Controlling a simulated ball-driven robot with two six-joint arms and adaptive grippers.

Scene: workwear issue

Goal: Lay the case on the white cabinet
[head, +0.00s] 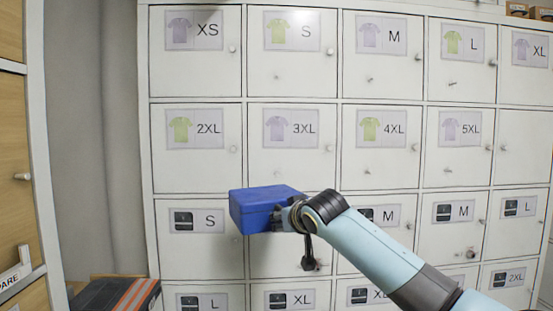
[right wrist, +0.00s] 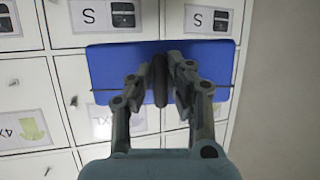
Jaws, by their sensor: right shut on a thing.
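The blue case (head: 258,207) is held in the air in front of the white cabinet (head: 245,147), at the height of its third row of doors. My right gripper (head: 285,216) is shut on the case at its right side in the head view. In the right wrist view the blue case (right wrist: 110,72) spreads behind the fingers of my right gripper (right wrist: 160,85), which close around its dark handle. My left gripper is not in view.
The cabinet doors carry size labels with shirt or dark garment pictures and small knobs. A dark folded item with orange stripes (head: 115,295) lies at the lower left. Small boxes (head: 517,9) sit at the top right.

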